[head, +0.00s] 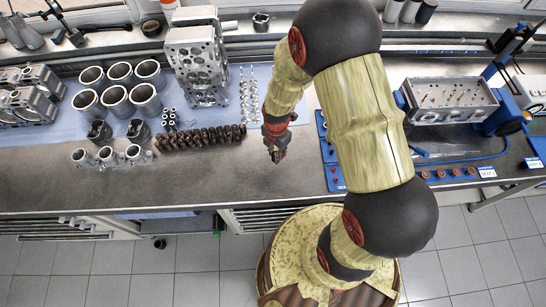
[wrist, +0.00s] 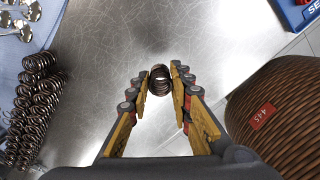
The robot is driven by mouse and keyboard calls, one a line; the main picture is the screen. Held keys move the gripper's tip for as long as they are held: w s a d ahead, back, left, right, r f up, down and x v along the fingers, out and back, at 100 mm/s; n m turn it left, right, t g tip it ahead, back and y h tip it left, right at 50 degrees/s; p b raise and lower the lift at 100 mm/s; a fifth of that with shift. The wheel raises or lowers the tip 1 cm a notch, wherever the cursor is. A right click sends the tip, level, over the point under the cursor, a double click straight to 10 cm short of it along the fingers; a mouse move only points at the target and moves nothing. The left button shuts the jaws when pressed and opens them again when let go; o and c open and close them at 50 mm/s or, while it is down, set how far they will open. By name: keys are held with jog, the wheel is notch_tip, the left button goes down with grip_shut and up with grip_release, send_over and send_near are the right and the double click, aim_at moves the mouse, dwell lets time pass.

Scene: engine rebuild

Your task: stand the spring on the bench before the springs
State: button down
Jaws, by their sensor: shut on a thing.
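My gripper (head: 277,153) is low over the bare front part of the grey steel bench (head: 200,188), in the middle of the head view. In the wrist view its two fingers (wrist: 160,86) are closed on a dark coil spring (wrist: 160,73), seen end-on between the tips. Whether the spring touches the bench or hangs just above it I cannot tell. The other springs (head: 201,137) lie in a dark row to the left of my gripper. They also show at the left edge of the wrist view (wrist: 36,108). My gripper is apart from that row.
A blue mat (head: 225,112) behind the springs carries cylinder liners (head: 118,72), pistons and valves. A cylinder head (head: 448,98) stands on the right, with a blue tray (head: 328,150) closer to my arm. The bench before the springs is clear, up to its front edge.

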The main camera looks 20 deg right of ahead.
aim_at(273, 158)
jog(key=shift+w+a+f, duration=0.2)
jog(key=shift+a+f, duration=0.1)
jog(key=shift+f, duration=0.1)
jog(key=shift+w+a+f, duration=0.1)
jog(key=shift+w+f, duration=0.05)
jog(key=shift+f, duration=1.55)
jog(key=shift+f, duration=0.2)
jog(key=c, duration=1.6)
grip_release()
jog(key=shift+r, duration=0.15)
